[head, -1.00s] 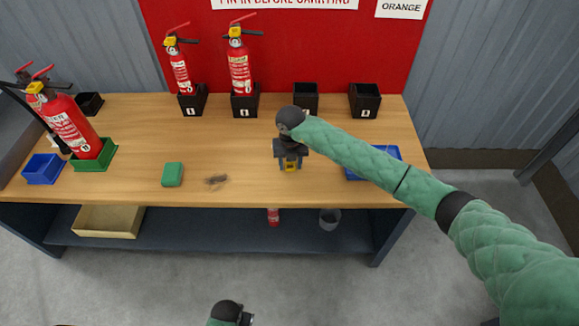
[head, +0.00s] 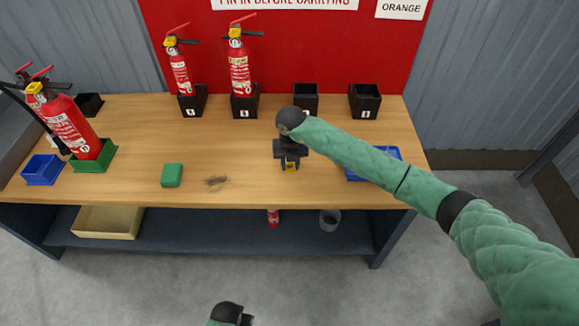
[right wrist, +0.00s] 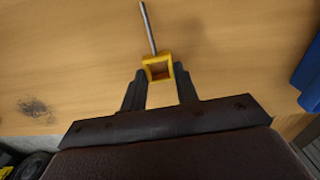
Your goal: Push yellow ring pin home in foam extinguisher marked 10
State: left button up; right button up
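The yellow ring pin (right wrist: 149,60) lies on the wooden bench, its steel shank pointing away from my right gripper in the right wrist view. My right gripper (head: 290,167) is low over the bench, with its two fingers (right wrist: 160,76) against the ring's sides. Its yellow also shows between the fingertips in the head view. A red extinguisher (head: 72,128) with a yellow collar leans in a green holder at the left; its marking is too small to read. Two more red extinguishers (head: 179,73) (head: 240,68) stand at the back.
Black numbered holders stand along the back; two (head: 305,100) (head: 364,101) are empty. A green block (head: 172,175) lies on the bench (head: 235,150). Blue trays stand at the left (head: 41,170) and right (head: 354,176). The middle of the bench is mostly clear.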

jog(key=shift+r, duration=0.15)
jog(key=shift+c, duration=0.2)
jog(key=shift+r+p, duration=0.45)
jog(key=shift+r, duration=0.9)
jog(key=shift+f, duration=0.1)
